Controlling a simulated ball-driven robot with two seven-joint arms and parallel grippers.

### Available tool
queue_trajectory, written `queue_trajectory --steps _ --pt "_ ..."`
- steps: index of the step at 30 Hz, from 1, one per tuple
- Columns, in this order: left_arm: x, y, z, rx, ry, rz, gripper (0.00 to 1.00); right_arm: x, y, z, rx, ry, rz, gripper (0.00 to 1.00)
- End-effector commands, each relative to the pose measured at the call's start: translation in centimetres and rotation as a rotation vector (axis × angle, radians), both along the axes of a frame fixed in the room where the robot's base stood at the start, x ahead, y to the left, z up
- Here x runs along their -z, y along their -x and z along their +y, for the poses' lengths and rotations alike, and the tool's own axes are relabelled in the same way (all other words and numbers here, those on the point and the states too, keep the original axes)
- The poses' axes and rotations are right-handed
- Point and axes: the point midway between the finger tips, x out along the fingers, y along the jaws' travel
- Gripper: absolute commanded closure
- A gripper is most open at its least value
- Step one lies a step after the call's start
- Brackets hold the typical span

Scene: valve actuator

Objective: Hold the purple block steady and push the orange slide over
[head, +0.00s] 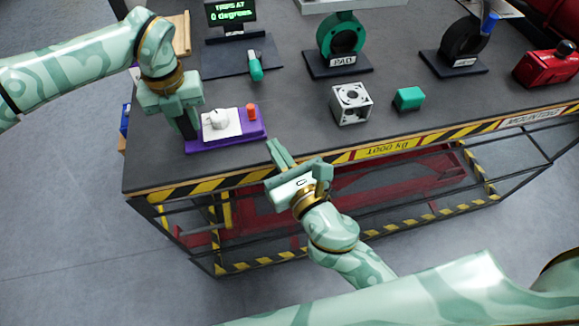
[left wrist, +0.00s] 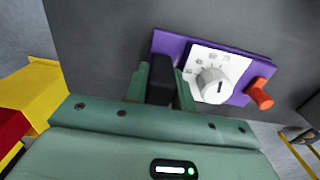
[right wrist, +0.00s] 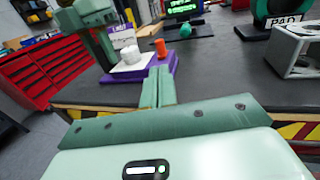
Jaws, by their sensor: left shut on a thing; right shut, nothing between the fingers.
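The purple block (head: 230,142) lies near the table's front-left corner. It carries a white panel with a round dial (left wrist: 212,82) and the orange slide (head: 252,112) at its right end. The orange slide also shows in the left wrist view (left wrist: 260,95) and the right wrist view (right wrist: 160,48). My left gripper (head: 183,124) is shut on a black upright piece (left wrist: 160,80) at the block's left end. My right gripper (head: 273,148) is shut and empty, in front of and to the right of the block, near the table edge. It appears apart from the orange slide.
A grey metal cube (head: 351,103) and a green block (head: 409,98) stand to the right. The striped table edge (head: 230,183) runs along the front. Bare tabletop lies between block and cube.

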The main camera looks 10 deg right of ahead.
Motion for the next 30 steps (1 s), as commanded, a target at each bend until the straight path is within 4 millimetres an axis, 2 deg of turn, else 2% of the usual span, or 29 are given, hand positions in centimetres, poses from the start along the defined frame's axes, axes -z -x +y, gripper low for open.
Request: queue_trajectory --steps 1,3,9,23,24,26,27,30 --pt "0.6 0.4 0.0 0.004 -0.003 0.015 1.0 0.2 1.1 -0.3 0.0 0.0 0.004 1.0" --pt "0.6 0.4 0.0 0.004 -0.003 0.015 1.0 0.2 2.4 -0.6 0.001 0.001 0.003 1.0" --pt "0.6 0.4 0.0 0.003 -0.003 0.015 1.0 0.1 4.7 -1.2 0.001 0.001 0.001 1.0" --pt "0.6 0.4 0.0 0.003 -0.003 0.016 1.0 0.1 5.1 -1.3 0.0 0.001 0.0 1.0" --pt "0.6 0.4 0.0 0.003 -0.003 0.016 0.72 0.1 5.1 -1.3 0.0 0.001 0.0 1.0" --pt "0.6 0.4 0.0 0.003 -0.003 0.014 0.55 0.1 5.1 -1.3 0.0 0.001 0.0 1.0" --pt "0.5 0.4 -0.1 0.003 -0.002 0.013 0.49 0.1 5.1 -1.3 0.0 0.0 0.0 1.0" --pt "0.4 0.3 -0.1 0.002 -0.001 0.01 0.49 0.1 5.1 -1.3 0.0 0.0 0.0 1.0"
